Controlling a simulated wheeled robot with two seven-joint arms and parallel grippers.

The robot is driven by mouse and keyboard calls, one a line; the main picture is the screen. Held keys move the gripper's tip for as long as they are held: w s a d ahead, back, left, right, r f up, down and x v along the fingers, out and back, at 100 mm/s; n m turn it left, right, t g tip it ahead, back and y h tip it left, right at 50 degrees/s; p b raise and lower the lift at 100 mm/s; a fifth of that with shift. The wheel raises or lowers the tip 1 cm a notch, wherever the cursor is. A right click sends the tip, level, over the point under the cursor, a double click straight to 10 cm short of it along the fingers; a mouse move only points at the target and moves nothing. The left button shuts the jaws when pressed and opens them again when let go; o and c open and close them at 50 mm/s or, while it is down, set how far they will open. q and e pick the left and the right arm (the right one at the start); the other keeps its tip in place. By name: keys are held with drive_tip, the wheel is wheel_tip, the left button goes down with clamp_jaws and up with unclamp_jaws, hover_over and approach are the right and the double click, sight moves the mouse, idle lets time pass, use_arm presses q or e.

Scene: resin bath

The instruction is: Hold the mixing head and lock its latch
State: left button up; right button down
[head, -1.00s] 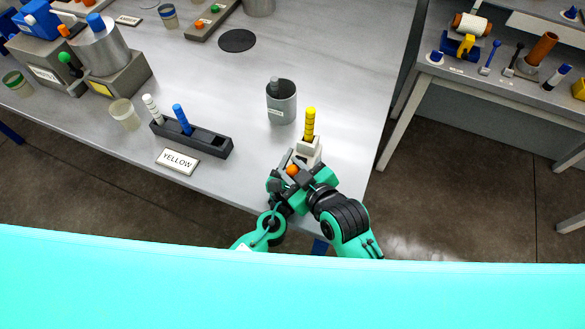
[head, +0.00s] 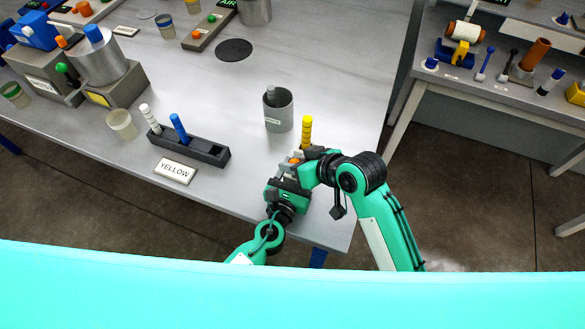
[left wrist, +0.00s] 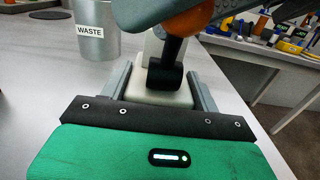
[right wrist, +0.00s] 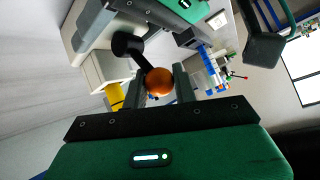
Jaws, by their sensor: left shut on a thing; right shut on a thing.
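The mixing head is a pale block (head: 299,154) at the table's front right, with a ribbed yellow stick (head: 306,131) standing up from it. My left gripper (head: 290,172) is shut on the block, with a finger along each side in the left wrist view (left wrist: 163,90). The latch is a black lever (left wrist: 166,74) with an orange ball knob (left wrist: 190,20). My right gripper (right wrist: 159,88) is shut on the orange knob, which shows between its fingers in the right wrist view (right wrist: 159,81). In the head view my grippers hide most of the latch.
A grey WASTE cup (head: 278,111) with a grey stick in it stands just behind the head. A black rack (head: 190,148) with a white and a blue stick lies to the left, behind a YELLOW sign (head: 175,171). The table's right edge is close to my right arm.

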drive_tip(key=shift+w+d+m+g+y, duration=0.2)
drive_tip(key=shift+w+m+g, duration=0.3)
drive_tip(key=shift+g, duration=0.25)
drive_tip(key=shift+w+d+m+g+y, duration=0.2)
drive_tip(key=shift+w+m+g, duration=0.3)
drive_tip(key=shift+g, duration=0.25)
drive_tip(key=c, duration=1.1)
unclamp_jaws()
drive_tip(key=shift+c, duration=0.2)
drive_tip(key=shift+r, duration=0.15)
drive_tip(key=v, duration=1.1)
drive_tip(key=shift+d+r, duration=0.2)
drive_tip(key=shift+d, duration=0.2)
use_arm(q)
drive_tip(key=o, duration=1.3)
